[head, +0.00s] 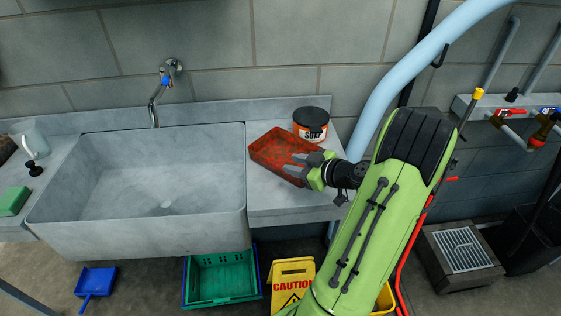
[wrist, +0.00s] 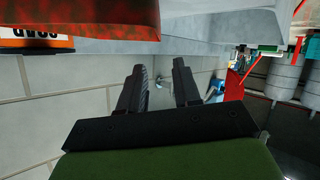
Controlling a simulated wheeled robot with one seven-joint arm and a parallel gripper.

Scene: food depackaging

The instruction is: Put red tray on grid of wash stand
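The red tray (head: 272,149), worn and dark-speckled, lies on the grey counter to the right of the sink. My gripper (head: 291,166) is at the tray's right side in the head view, its fingers overlapping the tray's right edge. In the wrist view the fingers of my gripper (wrist: 160,70) are apart with nothing between them. That view is upside down, and the red tray (wrist: 90,15) shows at its top left, clear of the fingers. A low dark stand with a metal grid (head: 461,249) is on the floor at the right; nothing lies on the grid.
A soap tub (head: 311,124) stands behind the tray against the wall. A large stone sink (head: 150,185) is to the left. A pale blue pipe (head: 400,85) rises behind my arm. A green crate (head: 222,276) and yellow caution sign (head: 292,275) are on the floor below.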

